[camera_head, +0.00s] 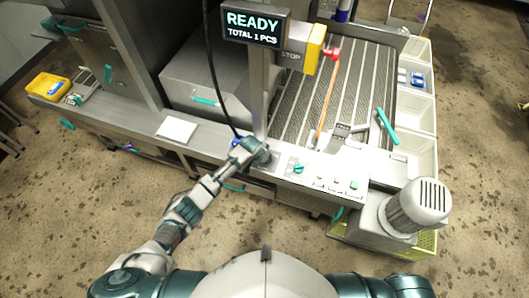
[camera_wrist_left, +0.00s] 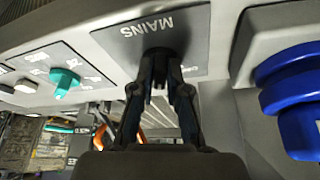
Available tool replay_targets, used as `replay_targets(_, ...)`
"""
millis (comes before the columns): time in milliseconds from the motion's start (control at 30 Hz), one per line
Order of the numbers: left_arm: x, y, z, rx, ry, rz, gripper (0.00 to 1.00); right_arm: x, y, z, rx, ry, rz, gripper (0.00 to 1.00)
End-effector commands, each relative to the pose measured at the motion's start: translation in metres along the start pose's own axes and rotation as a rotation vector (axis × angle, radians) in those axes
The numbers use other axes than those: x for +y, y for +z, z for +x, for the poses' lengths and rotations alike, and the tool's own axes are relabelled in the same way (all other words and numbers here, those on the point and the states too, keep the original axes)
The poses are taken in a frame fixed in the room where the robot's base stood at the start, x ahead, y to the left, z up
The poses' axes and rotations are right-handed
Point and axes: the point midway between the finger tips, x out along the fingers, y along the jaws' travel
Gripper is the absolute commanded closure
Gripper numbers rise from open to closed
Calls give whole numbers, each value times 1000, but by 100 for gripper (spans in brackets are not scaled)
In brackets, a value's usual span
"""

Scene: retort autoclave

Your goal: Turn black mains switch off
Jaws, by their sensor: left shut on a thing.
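In the left wrist view, a grey plate lettered MAINS (camera_wrist_left: 125,43), upside down, is fixed to the machine's panel. The black mains switch (camera_wrist_left: 158,53) is at the plate's middle, mostly hidden behind the dark fingers. My left gripper (camera_wrist_left: 160,88) is shut on the black mains switch, with its fingers on both sides of it. In the head view my left gripper (camera_head: 262,154) is at the machine's front panel, and its wrist hides the switch. My right gripper is not in view.
A READY display (camera_head: 255,27) and a black cable (camera_head: 207,50) are above the panel. A grey motor (camera_head: 418,203) stands at right.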

Motion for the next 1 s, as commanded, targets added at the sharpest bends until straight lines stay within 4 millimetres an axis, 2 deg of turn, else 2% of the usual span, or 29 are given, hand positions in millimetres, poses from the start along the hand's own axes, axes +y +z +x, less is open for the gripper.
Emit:
replay_targets(33, 3, 3, -2, -13, -14, -42, 100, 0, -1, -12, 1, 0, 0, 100)
replay_targets(100, 4, 3, -2, -13, -39, -104, 100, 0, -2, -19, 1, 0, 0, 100)
replay_targets(433, 10, 3, 2, -14, -159, -394, 100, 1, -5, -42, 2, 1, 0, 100)
replay_targets(667, 14, 2, 5, -15, -243, -593, 100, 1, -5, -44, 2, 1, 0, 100)
replay_targets(1000, 17, 0, 9, -17, -350, -853, 100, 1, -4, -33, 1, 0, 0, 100)
